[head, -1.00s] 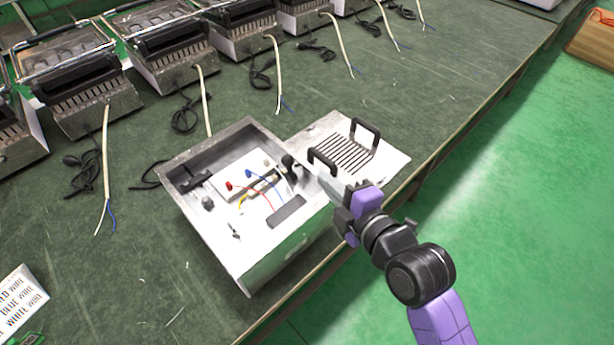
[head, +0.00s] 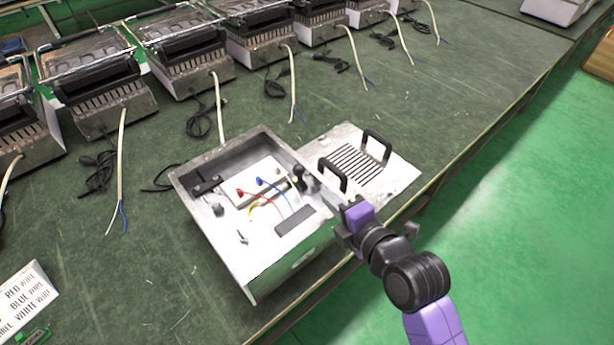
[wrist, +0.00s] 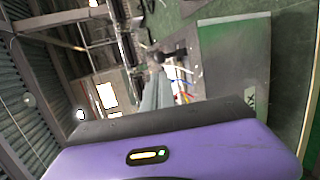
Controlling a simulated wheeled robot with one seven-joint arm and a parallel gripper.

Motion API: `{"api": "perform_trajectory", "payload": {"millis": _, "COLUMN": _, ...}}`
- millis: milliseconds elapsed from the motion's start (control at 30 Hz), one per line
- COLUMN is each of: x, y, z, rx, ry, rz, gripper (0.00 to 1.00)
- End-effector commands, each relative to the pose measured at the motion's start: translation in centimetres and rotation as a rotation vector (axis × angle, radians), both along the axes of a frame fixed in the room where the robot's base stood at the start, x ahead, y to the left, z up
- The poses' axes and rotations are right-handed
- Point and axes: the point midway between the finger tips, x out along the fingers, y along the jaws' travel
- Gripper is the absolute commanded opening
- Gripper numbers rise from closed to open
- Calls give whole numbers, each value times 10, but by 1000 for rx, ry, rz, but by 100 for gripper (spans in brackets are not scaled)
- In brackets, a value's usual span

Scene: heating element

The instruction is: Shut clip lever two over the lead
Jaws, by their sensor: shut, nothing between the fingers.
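A white clip block (head: 262,190) sits inside the open metal housing (head: 215,240). A red clip lever (head: 240,193) is at its left, and a blue clip lever (head: 260,181) is right of it. A red lead (head: 262,202), a blue lead (head: 284,197) and a yellow lead (head: 252,209) run near the block. The levers are too small to tell raised from lowered. My gripper (head: 312,184) is shut and empty, reaching in over the housing's right wall, right of the blue lever. In the wrist view its grey fingers (wrist: 157,93) point toward the coloured leads (wrist: 180,88).
A plate with two black handles (head: 365,165) lies behind and right of the housing. A row of heater units (head: 180,50) with loose cables stands along the back. A wire label card (head: 25,295) is at the lower left. The bench front is mostly clear.

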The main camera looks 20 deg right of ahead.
Motion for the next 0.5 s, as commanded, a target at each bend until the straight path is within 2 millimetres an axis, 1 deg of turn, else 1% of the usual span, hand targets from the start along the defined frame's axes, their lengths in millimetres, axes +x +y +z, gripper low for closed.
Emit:
{"api": "perform_trajectory", "payload": {"millis": 33, "x": 10, "y": 1, "z": -2, "rx": 1, "ry": 0, "rz": -1, "gripper": 0}}
{"api": "perform_trajectory", "payload": {"millis": 300, "x": 60, "y": 6, "z": -20, "rx": 0, "ry": 0, "rz": -1, "gripper": 0}}
{"api": "perform_trajectory", "payload": {"millis": 500, "x": 89, "y": 10, "z": -31, "rx": 0, "ry": 1, "rz": 0, "gripper": 0}}
